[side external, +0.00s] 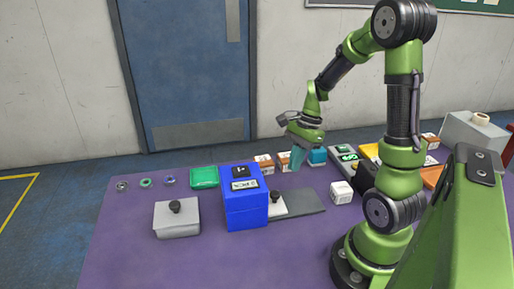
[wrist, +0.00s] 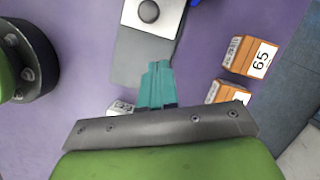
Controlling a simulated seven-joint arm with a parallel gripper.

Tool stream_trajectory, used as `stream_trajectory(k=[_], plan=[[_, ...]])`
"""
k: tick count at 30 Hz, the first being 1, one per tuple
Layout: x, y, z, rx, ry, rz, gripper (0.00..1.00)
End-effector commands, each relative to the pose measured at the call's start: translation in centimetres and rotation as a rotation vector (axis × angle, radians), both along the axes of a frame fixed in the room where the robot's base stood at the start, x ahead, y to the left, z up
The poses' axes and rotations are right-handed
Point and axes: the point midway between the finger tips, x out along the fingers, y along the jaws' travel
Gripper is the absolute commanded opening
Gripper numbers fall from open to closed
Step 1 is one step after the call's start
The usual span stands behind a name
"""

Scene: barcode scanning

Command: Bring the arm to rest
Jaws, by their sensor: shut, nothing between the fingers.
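My arm is green and black and bends over the purple table (side external: 130,245). My gripper (side external: 297,160) hangs above the table, over the area behind the grey plate (side external: 308,201). Its teal fingers are together with nothing between them. In the wrist view the closed teal fingers of my gripper (wrist: 157,70) point toward the grey plate (wrist: 135,55), apart from any object.
A blue box (side external: 245,205) and a grey box with a black knob (side external: 177,218) stand to the left. A white cube (side external: 341,192) sits right of the plate. The table's front left is clear.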

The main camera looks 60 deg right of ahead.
Motion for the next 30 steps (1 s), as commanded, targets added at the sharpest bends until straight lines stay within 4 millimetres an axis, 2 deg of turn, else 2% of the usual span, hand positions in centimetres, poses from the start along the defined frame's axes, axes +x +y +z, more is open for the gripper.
stream_trajectory(k=[3,9,14,17,20,23,30], plan=[[-0.2,-0.9,2.6,-0.004,-0.005,-0.002,0.0],[-0.5,-1.7,5.2,-0.002,-0.001,-0.001,0.0],[-0.6,-2.1,5.9,-0.015,-0.014,0.034,0.0],[-0.8,-1.8,5.5,-0.063,-0.058,0.159,0.0],[-0.4,0.5,6.6,-0.158,-0.159,0.373,0.0],[0.1,3.7,8.2,-0.267,-0.274,0.607,0.0],[-0.7,12.4,12.2,-0.531,-0.569,1.131,0.0]])
